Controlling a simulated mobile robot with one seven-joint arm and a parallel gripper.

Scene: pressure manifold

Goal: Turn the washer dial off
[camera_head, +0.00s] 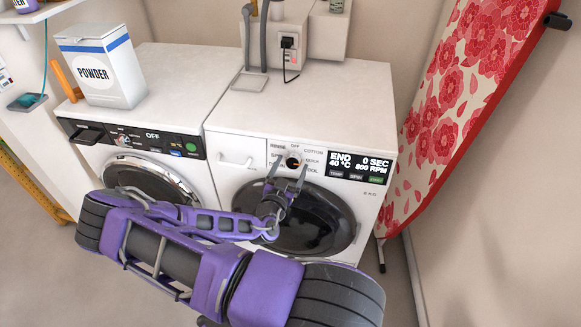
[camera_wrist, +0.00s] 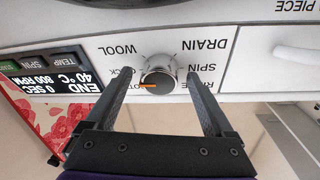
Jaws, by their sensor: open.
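The washer dial (camera_head: 293,161) is a round knob on the right machine's white front panel. It also shows in the upside-down wrist view (camera_wrist: 158,80), where its orange mark points left, toward a label partly hidden by a finger. In the head view the mark points right, away from the OFF label above the dial. My gripper (camera_head: 289,166) is open, with one finger on each side of the dial. The wrist view shows gaps between the fingers (camera_wrist: 155,74) and the knob. The washer (camera_head: 300,110) display reads END, 40 °C, 0 SEC, 800 RPM.
A second machine (camera_head: 170,75) with a display reading OFF stands to the left, with a powder box (camera_head: 100,72) on top. A drawer handle (camera_head: 236,163) is left of the dial. A floral ironing board (camera_head: 470,110) leans at the right. Round door (camera_head: 325,215) below.

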